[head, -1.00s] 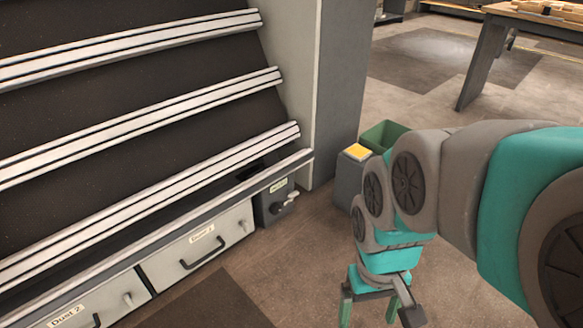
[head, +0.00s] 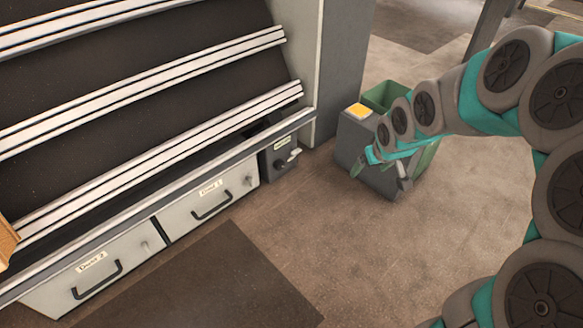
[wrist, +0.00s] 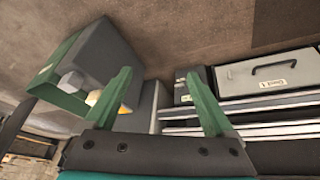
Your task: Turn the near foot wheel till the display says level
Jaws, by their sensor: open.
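I cannot make out a foot wheel or a level reading in either view. A small dark box with a pale metal handle (head: 286,160) and a small greenish label sits at the right end of the drawer row. Its dark side shows in the wrist view (wrist: 181,91), but the handle cannot be made out there. My gripper (head: 381,168) is in front of the grey bin unit, to the right of that box and apart from it. In the wrist view my gripper (wrist: 158,74) has its two green fingers spread, with nothing between them.
A grey bin unit (head: 352,135) with a yellow top stands beside a green bin (head: 383,95), close to my gripper. Drawers (head: 211,205) line the base of the sloped dark rack (head: 130,95). The floor in front is clear.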

